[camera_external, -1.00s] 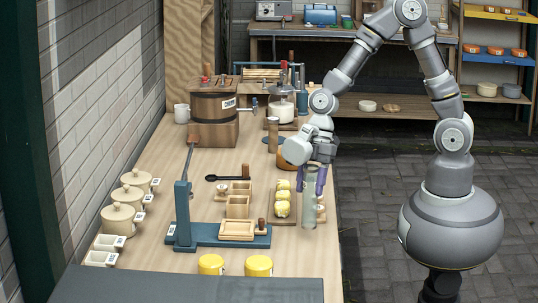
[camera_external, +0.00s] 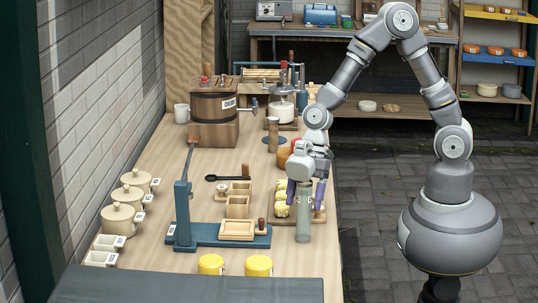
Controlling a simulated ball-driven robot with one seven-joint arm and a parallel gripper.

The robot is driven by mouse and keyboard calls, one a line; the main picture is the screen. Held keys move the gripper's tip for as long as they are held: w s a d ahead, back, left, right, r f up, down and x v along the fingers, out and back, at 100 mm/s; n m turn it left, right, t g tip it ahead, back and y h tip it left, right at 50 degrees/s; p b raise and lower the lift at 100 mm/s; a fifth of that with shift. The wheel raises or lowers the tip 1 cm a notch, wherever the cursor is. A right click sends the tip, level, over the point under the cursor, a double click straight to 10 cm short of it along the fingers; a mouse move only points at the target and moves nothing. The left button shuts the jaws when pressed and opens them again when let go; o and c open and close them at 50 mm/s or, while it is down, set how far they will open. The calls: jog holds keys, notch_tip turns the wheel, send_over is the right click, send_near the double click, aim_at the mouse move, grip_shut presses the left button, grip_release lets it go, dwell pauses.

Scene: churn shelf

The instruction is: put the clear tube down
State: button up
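The clear tube (camera_external: 303,222) is a greenish, see-through upright cylinder. It stands near the right edge of the wooden table, just right of the blue stand's base, and its lower end appears to rest on the tabletop. My gripper (camera_external: 306,191) is above and around the tube's upper part, with one purple finger on each side. The fingers are spread wide, and gaps seem to show between them and the tube. The tube's top is partly hidden by the gripper.
A blue stand (camera_external: 204,235) with a lever and a wooden tray (camera_external: 237,230) is left of the tube. Yellow pieces (camera_external: 281,210) sit on a board just behind it. Two yellow cups (camera_external: 259,266) are at the front. The table front right of the cups is clear.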

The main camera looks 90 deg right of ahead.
jog(key=p+v, duration=0.4)
jog(key=v, duration=0.8)
jog(key=w+d+r+m+t+h, duration=0.15)
jog(key=w+r+m+t, duration=0.25)
jog(key=r, duration=1)
jog(key=w+d+r+m+t+h, duration=0.1)
jog(key=w+d+r+m+t, duration=0.2)
jog(key=r, duration=1.2)
jog(key=s+d+r+m+t, duration=0.1)
jog(key=s+r+m+t, duration=0.2)
jog(key=r, duration=0.8)
jog(key=s+d+r+m+t+h, duration=0.1)
jog(key=s+r+m+t, duration=0.2)
jog(key=r, duration=0.8)
jog(key=shift+d+r+m+t, duration=0.2)
jog(key=shift+r+m+t, duration=0.1)
jog(key=shift+r+t, duration=0.1)
jog(key=shift+h, duration=0.25)
notch_tip(320, 180, down, 5)
jog(key=b, duration=0.5)
